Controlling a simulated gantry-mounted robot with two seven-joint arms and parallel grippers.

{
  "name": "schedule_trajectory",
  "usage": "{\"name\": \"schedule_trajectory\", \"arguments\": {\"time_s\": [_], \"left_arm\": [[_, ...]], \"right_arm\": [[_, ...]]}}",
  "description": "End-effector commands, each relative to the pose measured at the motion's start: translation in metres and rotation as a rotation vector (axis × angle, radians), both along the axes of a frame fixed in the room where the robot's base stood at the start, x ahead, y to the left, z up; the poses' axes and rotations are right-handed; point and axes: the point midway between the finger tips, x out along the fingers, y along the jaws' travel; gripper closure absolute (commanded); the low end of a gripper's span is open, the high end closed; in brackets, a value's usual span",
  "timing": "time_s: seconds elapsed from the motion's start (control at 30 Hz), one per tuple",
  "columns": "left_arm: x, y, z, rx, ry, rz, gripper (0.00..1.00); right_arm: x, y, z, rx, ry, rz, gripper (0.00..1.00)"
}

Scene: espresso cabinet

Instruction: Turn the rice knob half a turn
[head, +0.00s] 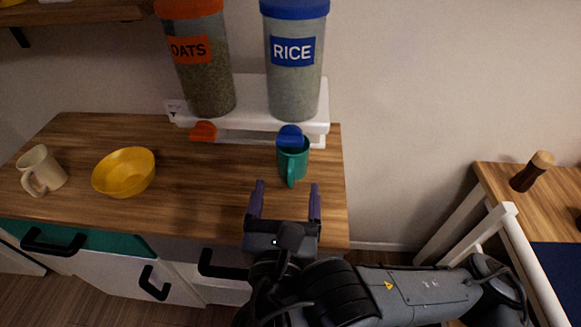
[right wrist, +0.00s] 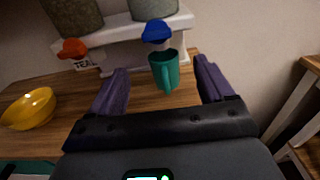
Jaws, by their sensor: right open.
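The rice dispenser (head: 294,80) is a clear cylinder with a blue lid and a blue RICE label on a white stand. Its blue knob (head: 290,134) is at the front below it and also shows in the right wrist view (right wrist: 156,32). A green mug (head: 293,160) stands under the knob, its handle toward me; the right wrist view shows it too (right wrist: 165,70). My right gripper (head: 287,186) is open and empty, in front of the mug and apart from it and the knob. In the right wrist view its fingers (right wrist: 162,78) lie either side of the mug. My left gripper is not in view.
The oats dispenser (head: 205,75) with its orange knob (head: 203,131) is left of the rice one, on the same white stand (head: 254,97). A yellow bowl (head: 125,174) and a cream mug (head: 42,171) stand on the counter's left. Right of the counter is a gap, then another table.

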Motion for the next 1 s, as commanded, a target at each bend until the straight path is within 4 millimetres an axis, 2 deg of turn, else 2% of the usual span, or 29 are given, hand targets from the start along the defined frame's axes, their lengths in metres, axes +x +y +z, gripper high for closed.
{"name": "schedule_trajectory", "arguments": {"time_s": [0.03, 0.17, 0.37, 0.8, 1.0], "left_arm": [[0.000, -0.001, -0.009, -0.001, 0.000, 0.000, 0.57], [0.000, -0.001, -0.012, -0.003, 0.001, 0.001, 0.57], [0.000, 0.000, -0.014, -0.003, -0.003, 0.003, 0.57], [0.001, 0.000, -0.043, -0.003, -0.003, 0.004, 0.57], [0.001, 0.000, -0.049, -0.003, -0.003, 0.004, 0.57]], "right_arm": [[0.001, 0.000, -0.001, 0.001, -0.018, 0.000, 0.19], [0.004, 0.000, 0.004, 0.002, -0.036, 0.000, 0.19], [0.020, -0.001, 0.005, 0.003, -0.038, -0.001, 0.19], [0.087, -0.007, 0.003, 0.000, -0.038, -0.002, 0.19], [0.104, -0.008, 0.004, 0.001, -0.037, 0.000, 0.19]]}}
